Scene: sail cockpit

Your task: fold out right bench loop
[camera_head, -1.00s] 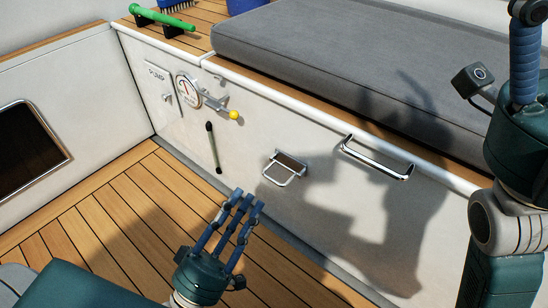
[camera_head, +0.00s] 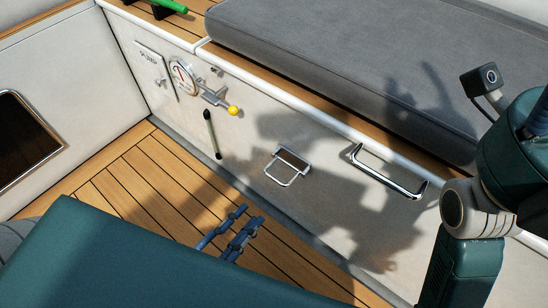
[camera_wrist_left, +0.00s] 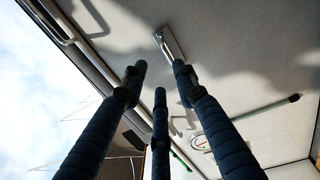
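The bench loop (camera_head: 280,177) is a small chrome U-shaped loop on a dark recessed plate in the white bench front. Its lower end seems to hang below the plate; how far it stands out I cannot tell. My left gripper (camera_head: 240,224) is below and left of the loop, apart from it, partly hidden behind my teal arm. Its blue fingers are spread and empty. In the left wrist view, the fingers (camera_wrist_left: 157,85) point toward the bench front, and the chrome loop fitting (camera_wrist_left: 169,43) lies just beyond their tips. My right gripper is out of view.
A chrome grab handle (camera_head: 390,180) sticks out right of the loop. Left are a black-and-green rod (camera_head: 212,135), a lever with a yellow knob (camera_head: 233,111) and a gauge (camera_head: 183,77). A grey cushion (camera_head: 350,65) lies above. The teak floor (camera_head: 150,190) is clear.

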